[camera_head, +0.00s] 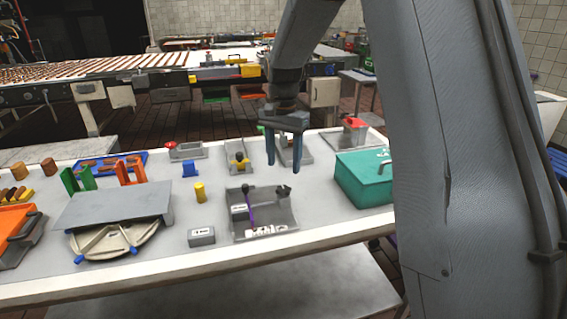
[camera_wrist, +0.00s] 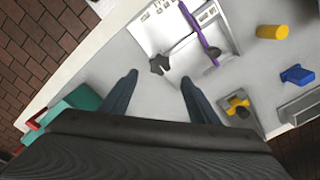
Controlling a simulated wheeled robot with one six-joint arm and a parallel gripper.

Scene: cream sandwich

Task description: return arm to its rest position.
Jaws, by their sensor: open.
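My gripper (camera_head: 284,160) hangs above the white table (camera_head: 330,226), between the grey tray and the teal box. Its two dark fingers point down, spread apart with nothing between them. In the wrist view the gripper (camera_wrist: 158,88) also shows open and empty, with bare table and the edge of the grey tray (camera_wrist: 222,38) beyond the fingertips. My arm comes down from the top of the head view, and its large grey links cover the right side.
A teal box (camera_head: 364,180) stands right of the gripper. A tray (camera_head: 240,222) holding a purple-handled tool lies below left. A yellow cylinder (camera_head: 200,192), a blue block (camera_head: 190,170) and small grey fixtures (camera_head: 186,151) stand nearby. A conveyor (camera_head: 120,68) runs behind.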

